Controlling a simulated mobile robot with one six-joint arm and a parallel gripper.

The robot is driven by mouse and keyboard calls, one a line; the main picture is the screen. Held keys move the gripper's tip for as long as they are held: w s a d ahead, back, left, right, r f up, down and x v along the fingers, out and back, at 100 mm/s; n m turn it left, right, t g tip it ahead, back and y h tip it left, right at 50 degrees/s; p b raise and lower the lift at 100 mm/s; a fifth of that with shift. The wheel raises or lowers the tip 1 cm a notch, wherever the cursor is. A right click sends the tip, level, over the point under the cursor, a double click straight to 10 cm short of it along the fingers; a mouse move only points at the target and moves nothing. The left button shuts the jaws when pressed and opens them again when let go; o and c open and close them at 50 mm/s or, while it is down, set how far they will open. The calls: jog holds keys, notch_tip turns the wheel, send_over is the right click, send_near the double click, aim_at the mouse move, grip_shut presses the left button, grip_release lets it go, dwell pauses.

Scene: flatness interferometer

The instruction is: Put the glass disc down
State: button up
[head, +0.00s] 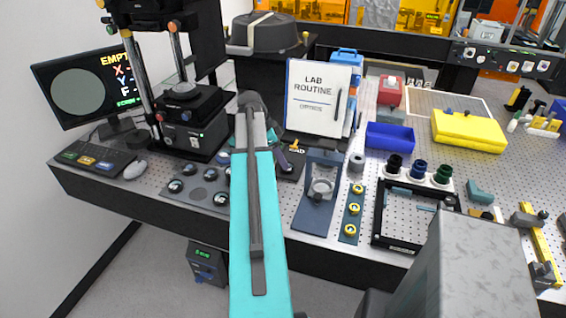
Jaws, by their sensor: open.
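A round, clear, glass-like piece (321,187) shows in the blue-grey upright stand (316,214) right of my arm; I cannot tell whether it is the glass disc. A grey tray (180,204) left of my arm holds several small round pieces, some dark and shiny. The dark instrument (190,135) at the back left has a round stage (184,88) under its column. My teal arm reaches from the bottom up to the middle of the bench. My gripper is hidden behind the arm, so its fingers and anything near them cannot be made out.
A lab routine board (319,97), blue bin (390,137) and yellow case (469,131) stand behind. A black frame (401,246) lies at front right.

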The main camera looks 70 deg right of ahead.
jog(key=b+v, duration=0.2)
jog(key=v, duration=0.6)
jog(key=shift+a+r, duration=0.1)
jog(key=shift+r, duration=0.05)
dwell(0.8)
